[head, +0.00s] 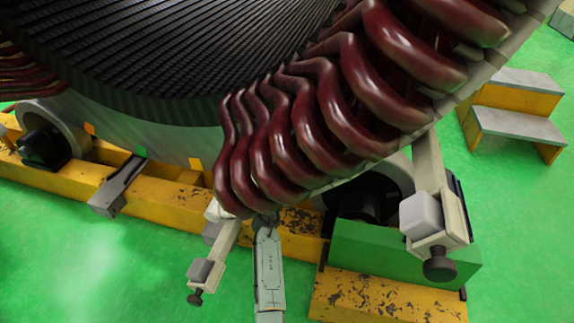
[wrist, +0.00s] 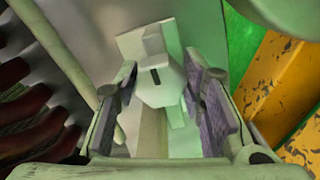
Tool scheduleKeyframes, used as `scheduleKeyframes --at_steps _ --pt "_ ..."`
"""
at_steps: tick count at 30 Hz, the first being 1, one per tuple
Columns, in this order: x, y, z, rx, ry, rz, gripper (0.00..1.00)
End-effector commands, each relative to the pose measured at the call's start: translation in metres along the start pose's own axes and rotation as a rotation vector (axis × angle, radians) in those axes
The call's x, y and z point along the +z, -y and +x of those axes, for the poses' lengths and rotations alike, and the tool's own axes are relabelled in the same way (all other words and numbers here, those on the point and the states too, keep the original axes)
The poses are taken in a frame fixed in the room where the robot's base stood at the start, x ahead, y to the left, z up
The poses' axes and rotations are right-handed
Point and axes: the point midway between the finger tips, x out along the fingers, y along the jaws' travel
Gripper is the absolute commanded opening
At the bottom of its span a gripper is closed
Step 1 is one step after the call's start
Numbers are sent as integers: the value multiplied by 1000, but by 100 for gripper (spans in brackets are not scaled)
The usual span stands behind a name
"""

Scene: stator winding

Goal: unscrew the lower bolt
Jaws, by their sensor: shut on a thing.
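In the wrist view my gripper (wrist: 160,74) has its two fingers, with dark ribbed pads, on either side of a pale, many-sided bolt head (wrist: 157,92) with a dark slot. It is shut on this bolt head, which sits against a pale bracket (wrist: 131,43). In the head view the gripper is mostly hidden behind the lower ends of the dark red coils, and the held bolt cannot be made out.
Dark red coils (head: 330,115) hang over the working spot. A bracket with a dark knob (head: 196,298) juts out at lower left; another knob (head: 439,265) is at right. The yellow beam (head: 165,205) runs beneath. Yellow steps (head: 515,115) stand on open green floor.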

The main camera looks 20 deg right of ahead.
Motion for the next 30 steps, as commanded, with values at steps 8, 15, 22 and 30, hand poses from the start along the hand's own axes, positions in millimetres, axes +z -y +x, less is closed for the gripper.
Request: scheduleKeyframes --at_steps 8,15,22,30 --pt "0 -2 1 3 -1 0 40" --pt "0 -1 0 1 0 1 56" --pt "0 0 0 0 0 1 57" --pt "-1 1 -24 -1 -1 2 57"
